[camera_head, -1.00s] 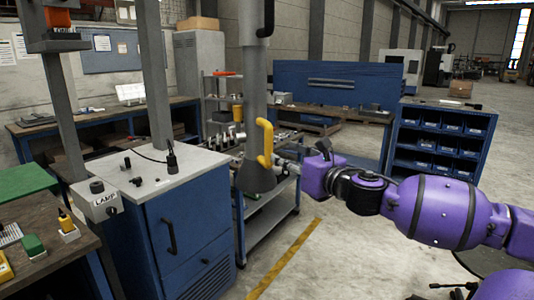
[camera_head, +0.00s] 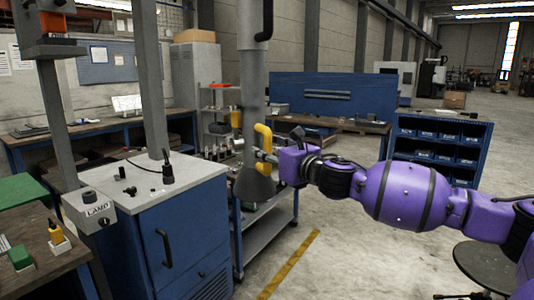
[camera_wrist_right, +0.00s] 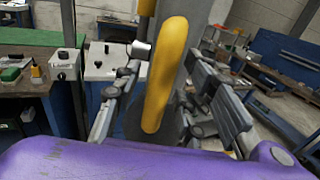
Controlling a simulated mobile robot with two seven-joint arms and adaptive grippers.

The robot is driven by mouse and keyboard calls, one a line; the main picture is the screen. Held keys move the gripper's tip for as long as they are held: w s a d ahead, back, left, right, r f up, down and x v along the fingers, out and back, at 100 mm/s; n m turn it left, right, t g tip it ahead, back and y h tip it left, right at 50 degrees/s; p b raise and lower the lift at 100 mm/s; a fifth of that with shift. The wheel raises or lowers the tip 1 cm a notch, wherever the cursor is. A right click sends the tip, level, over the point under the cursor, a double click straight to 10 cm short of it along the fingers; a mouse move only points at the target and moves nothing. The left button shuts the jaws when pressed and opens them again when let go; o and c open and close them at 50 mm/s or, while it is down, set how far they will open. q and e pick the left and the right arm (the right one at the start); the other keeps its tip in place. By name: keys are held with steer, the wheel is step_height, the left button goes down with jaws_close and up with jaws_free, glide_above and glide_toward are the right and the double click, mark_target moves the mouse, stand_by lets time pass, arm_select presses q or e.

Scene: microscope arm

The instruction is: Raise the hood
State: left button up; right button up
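The hood is a dark grey cone (camera_head: 255,186) at the lower end of a vertical grey pipe, in the middle of the head view. A yellow handle (camera_head: 265,134) sticks out from its side, and it also shows upright in the right wrist view (camera_wrist_right: 166,80). My right gripper (camera_head: 264,155) is at the handle, its purple arm coming in from the right. In the right wrist view my right gripper (camera_wrist_right: 168,72) has its fingers apart, one on each side of the handle. I cannot tell whether either finger touches it. My left gripper is not in view.
A blue cabinet (camera_head: 185,235) with a pale top stands left of the hood, beside a box marked LAMP (camera_head: 92,208). A metal cart (camera_head: 268,235) stands behind the hood. A stool (camera_head: 490,268) is at lower right. The floor in front is clear.

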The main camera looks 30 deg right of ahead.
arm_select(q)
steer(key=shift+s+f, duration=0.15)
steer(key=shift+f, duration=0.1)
arm_select(e)
jaws_close()
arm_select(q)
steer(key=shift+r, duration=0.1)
arm_select(e)
steer(key=shift+w+r, duration=0.1)
